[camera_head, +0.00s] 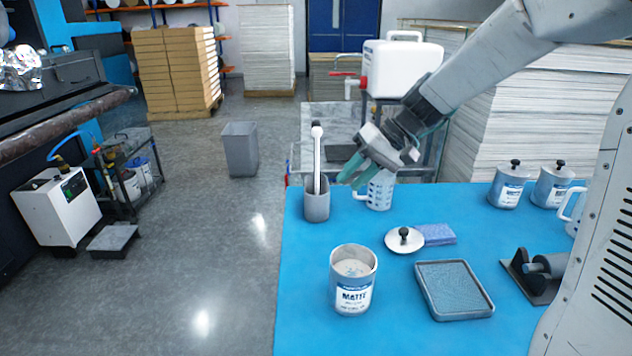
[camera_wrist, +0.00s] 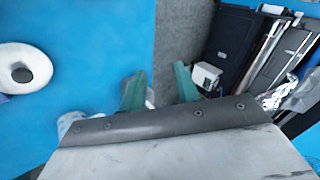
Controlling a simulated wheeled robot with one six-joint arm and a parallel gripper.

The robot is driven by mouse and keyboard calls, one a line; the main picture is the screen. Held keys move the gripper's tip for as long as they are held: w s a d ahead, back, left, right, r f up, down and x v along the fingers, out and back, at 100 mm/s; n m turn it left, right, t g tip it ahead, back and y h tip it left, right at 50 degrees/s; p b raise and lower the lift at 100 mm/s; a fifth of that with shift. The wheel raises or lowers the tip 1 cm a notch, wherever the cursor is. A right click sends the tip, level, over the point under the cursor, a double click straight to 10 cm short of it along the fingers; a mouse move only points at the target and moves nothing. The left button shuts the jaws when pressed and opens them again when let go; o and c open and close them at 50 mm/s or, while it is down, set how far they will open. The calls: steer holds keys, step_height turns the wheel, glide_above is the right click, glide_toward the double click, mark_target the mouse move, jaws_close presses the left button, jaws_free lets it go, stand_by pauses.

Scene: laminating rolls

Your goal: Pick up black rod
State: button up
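A grey cup (camera_head: 317,206) stands at the left edge of the blue table. A pale rod (camera_head: 317,160) with a round end and a dark tip rises upright from it. A second pale piece leans inside the cup. I cannot clearly make out a rod that is black along its length. The rod is not clear there.
On the blue table (camera_head: 300,300) stand a can labelled MATTE (camera_head: 352,298), a grey tray (camera_head: 454,314) and a lid with a black knob (camera_head: 404,240) beside a purple sponge (camera_head: 437,234). Lidded cans (camera_head: 510,190) stand at the right. The table's front-left area is clear.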

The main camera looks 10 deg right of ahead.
mark_target(315, 125)
steer(key=w+d+r+n+t+y, duration=0.1)
steer(key=w+r+n+t, duration=0.25)
steer(key=w, duration=0.75)
steer(key=w+d+r+n+t+y, duration=0.1)
steer(key=w+r+n+t+y, duration=0.2)
steer(key=w, duration=0.7)
steer(key=shift+t+h, duration=0.35)
steer(key=shift+h, duration=0.35)
steer(key=x, duration=0.4)
steer(key=f+x, duration=0.1)
steer(key=x, duration=0.2)
steer(key=shift+d+f, duration=0.15)
steer(key=shift+d, duration=0.1)
jaws_close()
